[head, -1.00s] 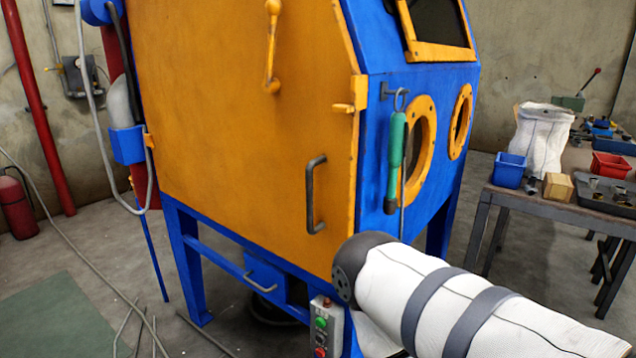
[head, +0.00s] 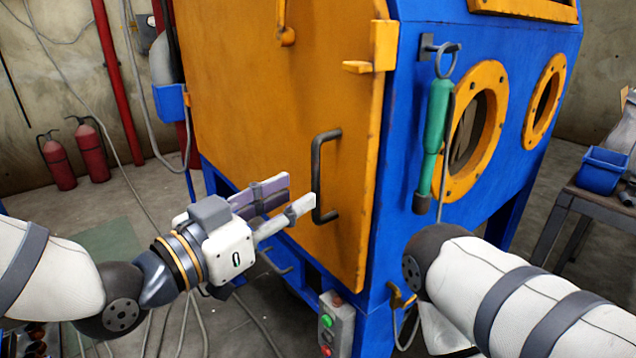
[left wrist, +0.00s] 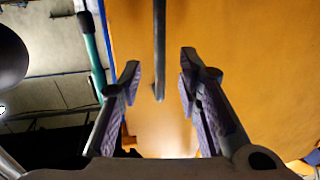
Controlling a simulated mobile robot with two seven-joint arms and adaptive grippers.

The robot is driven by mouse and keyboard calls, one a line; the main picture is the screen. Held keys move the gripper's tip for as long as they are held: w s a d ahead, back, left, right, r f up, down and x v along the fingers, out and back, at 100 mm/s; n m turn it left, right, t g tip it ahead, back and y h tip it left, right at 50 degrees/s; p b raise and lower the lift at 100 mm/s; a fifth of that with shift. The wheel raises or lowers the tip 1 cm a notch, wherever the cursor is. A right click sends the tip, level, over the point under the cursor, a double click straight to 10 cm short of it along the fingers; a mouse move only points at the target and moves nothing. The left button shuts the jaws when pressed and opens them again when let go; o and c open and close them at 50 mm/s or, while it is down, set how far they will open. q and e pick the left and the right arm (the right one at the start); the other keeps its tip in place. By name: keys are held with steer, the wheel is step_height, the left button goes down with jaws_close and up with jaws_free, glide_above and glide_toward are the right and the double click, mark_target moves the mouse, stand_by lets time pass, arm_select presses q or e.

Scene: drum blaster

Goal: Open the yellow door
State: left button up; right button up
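The yellow door (head: 250,95) is on the left face of the blue blasting cabinet (head: 400,150) and looks shut. Its dark bar handle (head: 317,180) runs vertically near the door's right edge. My left gripper (head: 300,195) is open just left of the handle, fingers pointing at it. In the left wrist view the handle (left wrist: 159,50) lies between the two open fingers (left wrist: 160,80), near their tips, with no contact visible. A yellow latch (head: 370,67) sits at the door's upper right edge. My right arm crosses the lower right; its gripper is out of view.
A green-handled tool (head: 433,140) hangs on the cabinet's front beside round yellow ports (head: 478,130). A control box with buttons (head: 337,325) stands below the door. Fire extinguishers (head: 57,160) stand at the back left. A blue bin (head: 603,170) sits on the right-hand table.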

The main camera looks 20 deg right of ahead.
mark_target(313, 186)
arm_select(q)
steer(key=x, duration=0.6)
jaws_close()
